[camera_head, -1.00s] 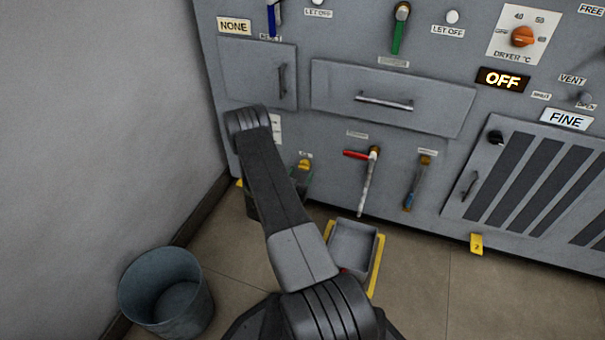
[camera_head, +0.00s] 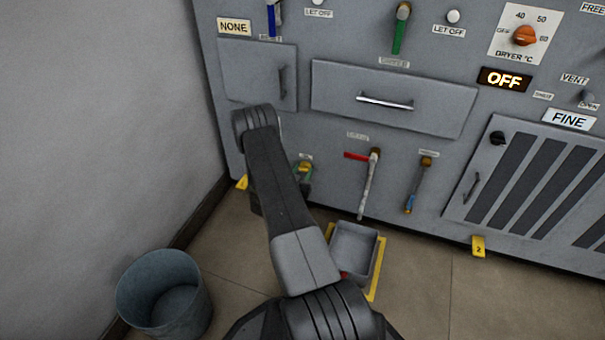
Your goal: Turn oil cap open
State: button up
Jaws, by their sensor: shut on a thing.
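My dark arm link (camera_head: 275,175) reaches up from the bottom of the picture towards the machine's lower left. It hides my gripper's fingers and whatever lies between them. Just right of the link, low on the machine front, a small yellow and green fitting (camera_head: 305,172) shows under a small label. It is partly covered, and I cannot tell whether its yellow part is the oil cap. I see no contact between my gripper and a cap.
A grey tray (camera_head: 337,272) sits on the floor in a yellow outline, close to my arm. A bucket (camera_head: 149,299) stands at the lower left by the wall.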

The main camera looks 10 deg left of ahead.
jog(key=shift+m+b, duration=0.65)
jog(key=shift+m, duration=0.15)
jog(key=o, duration=0.9)
jog(key=shift+o, duration=0.2)
jog(key=s+a+p, duration=0.2)
jog(key=s+p, duration=0.2)
jog(key=s, duration=0.9)
jog(key=shift+s+a, duration=0.3)
